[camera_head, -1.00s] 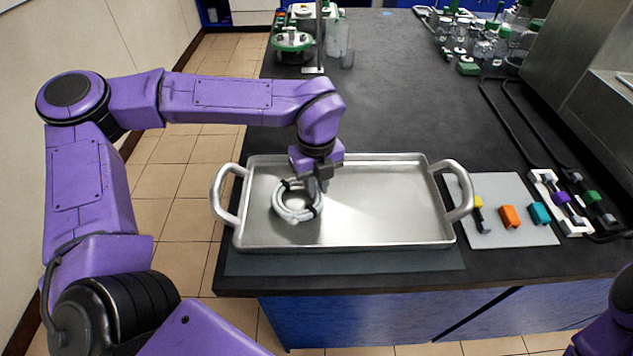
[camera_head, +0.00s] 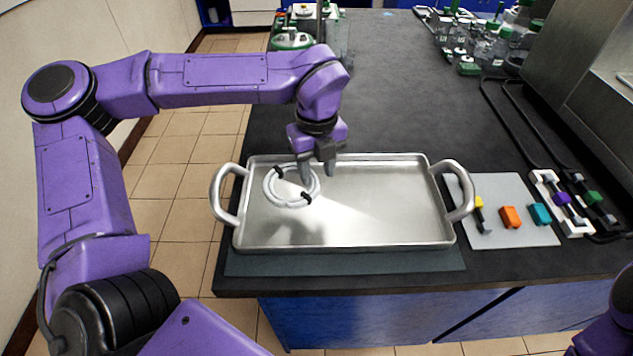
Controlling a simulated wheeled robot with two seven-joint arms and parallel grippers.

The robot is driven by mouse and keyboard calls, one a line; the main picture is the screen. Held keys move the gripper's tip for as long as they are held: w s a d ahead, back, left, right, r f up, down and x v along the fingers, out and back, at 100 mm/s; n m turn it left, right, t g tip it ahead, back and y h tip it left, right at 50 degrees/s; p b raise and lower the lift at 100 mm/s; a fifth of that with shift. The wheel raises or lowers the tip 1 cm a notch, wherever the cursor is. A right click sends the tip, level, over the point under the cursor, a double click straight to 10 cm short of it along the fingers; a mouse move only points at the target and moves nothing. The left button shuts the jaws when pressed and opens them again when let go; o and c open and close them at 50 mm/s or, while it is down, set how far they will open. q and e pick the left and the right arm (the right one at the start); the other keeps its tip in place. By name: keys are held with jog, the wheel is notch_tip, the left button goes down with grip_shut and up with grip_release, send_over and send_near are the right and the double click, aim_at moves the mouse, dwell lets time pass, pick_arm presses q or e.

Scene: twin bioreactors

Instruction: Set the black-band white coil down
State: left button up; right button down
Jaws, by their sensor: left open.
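The white coil (camera_head: 291,201) with black bands lies in the left part of the metal tray (camera_head: 375,243). It looks flat on the tray floor, and two black bands show on its ring. My left gripper (camera_head: 318,174) is open and empty, pointing down just above the coil's right side in the picture. Its fingers overlap the coil's upper right edge in the view, but they appear raised clear of it. My right gripper is out of view; only a bit of my right arm shows at the lower right edge.
The tray's right half is bare. A grey mat (camera_head: 540,232) to the right holds an orange block (camera_head: 509,217), a teal block (camera_head: 541,213) and a yellow-topped tool (camera_head: 479,203). Clamps and black tubing lie farther right. Bottles (camera_head: 490,48) stand at the back right.

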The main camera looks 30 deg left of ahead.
pick_arm(q)
notch_tip(320, 180, up, 7)
